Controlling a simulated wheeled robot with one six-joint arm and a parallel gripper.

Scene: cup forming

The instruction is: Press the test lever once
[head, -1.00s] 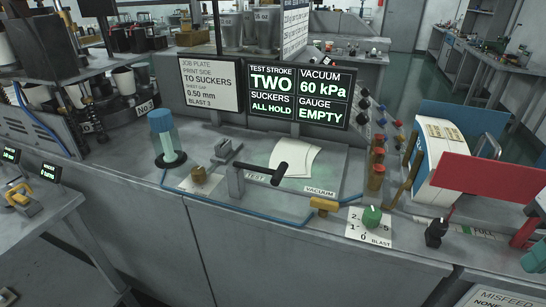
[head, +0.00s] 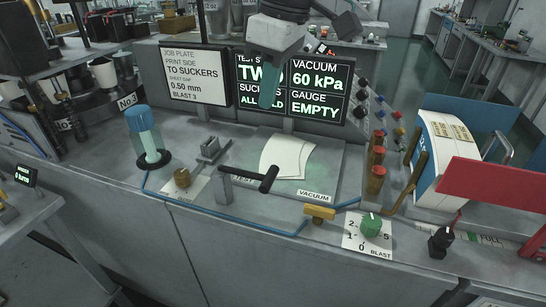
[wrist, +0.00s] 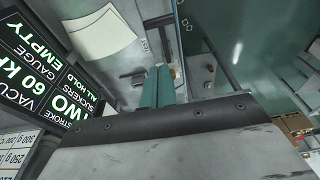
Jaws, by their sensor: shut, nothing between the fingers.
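The test lever (head: 240,175) is a grey post with a black bar handle, standing on the bench top in the head view, with a label partly hidden behind it. My gripper (head: 267,103) hangs above and behind the lever in the picture, in front of the display screen. Its teal fingers are shut with nothing between them, pointing down, apart from the lever. The fingers also show in the wrist view (wrist: 158,75).
White sheets (head: 286,158) lie behind the lever. A blue-capped cylinder (head: 147,135) and a brass knob (head: 182,178) stand left. A yellow valve (head: 320,213), green blast dial (head: 370,225) and red-topped posts (head: 376,175) stand right. A job plate sign (head: 195,77) stands behind.

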